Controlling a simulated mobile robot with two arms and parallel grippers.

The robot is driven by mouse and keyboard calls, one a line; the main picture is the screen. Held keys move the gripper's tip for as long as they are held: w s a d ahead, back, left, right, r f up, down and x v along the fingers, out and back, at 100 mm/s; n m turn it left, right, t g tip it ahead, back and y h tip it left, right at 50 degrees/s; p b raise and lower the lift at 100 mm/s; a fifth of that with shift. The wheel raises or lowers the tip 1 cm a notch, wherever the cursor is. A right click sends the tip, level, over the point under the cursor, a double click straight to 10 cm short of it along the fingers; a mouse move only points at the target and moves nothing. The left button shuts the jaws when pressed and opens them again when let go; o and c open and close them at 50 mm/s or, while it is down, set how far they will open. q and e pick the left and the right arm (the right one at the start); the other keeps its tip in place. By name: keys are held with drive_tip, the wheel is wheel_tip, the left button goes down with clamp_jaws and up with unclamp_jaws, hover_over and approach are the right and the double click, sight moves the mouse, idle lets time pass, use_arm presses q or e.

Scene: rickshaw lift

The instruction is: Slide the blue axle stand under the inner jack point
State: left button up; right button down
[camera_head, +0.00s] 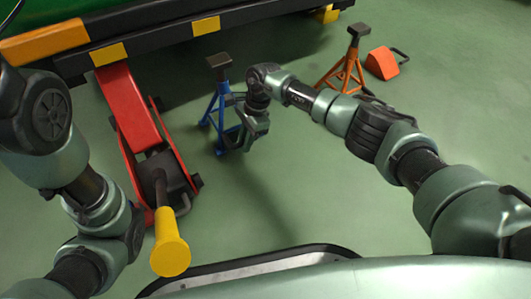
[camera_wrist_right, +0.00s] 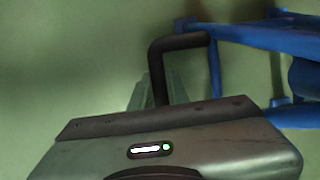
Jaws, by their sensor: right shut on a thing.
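The blue axle stand (camera_head: 217,102) stands on the green floor, with a dark saddle on top. It also shows in the right wrist view (camera_wrist_right: 270,38), with a dark bent handle (camera_wrist_right: 182,42) reaching toward my gripper. My right gripper (camera_head: 238,140) is low beside the stand, shut on that handle; the fingertips are mostly hidden. Yellow patches (camera_head: 206,26) and (camera_head: 108,54) mark the dark sill of the raised vehicle. The stand's saddle is below and slightly right of the right-hand one of these. I cannot tell which is the inner jack point. My left arm shows at the left, but its gripper does not.
A red floor jack (camera_head: 128,105) reaches under the sill left of the stand, its yellow-ended handle (camera_head: 171,255) pointing toward me. An orange axle stand (camera_head: 346,62) and an orange wedge-shaped block (camera_head: 381,63) stand at the right.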

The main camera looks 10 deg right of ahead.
drive_tip(key=shift+w+a+r, duration=0.2)
drive_tip(key=shift+w, duration=0.15)
drive_tip(key=shift+w+a, duration=0.25)
drive_tip(key=shift+w, duration=0.4)
drive_tip(key=shift+w+a, duration=0.2)
drive_tip(key=shift+w, duration=0.4)
drive_tip(key=c, duration=1.2)
unclamp_jaws()
drive_tip(key=shift+c, duration=0.2)
drive_tip(key=shift+s+f, duration=0.1)
drive_tip(key=shift+d, duration=0.1)
drive_tip(key=s+p+v, duration=0.1)
drive_tip(key=p+v, duration=0.4)
drive_tip(key=v, duration=0.3)
drive_tip(key=shift+w, duration=0.45)
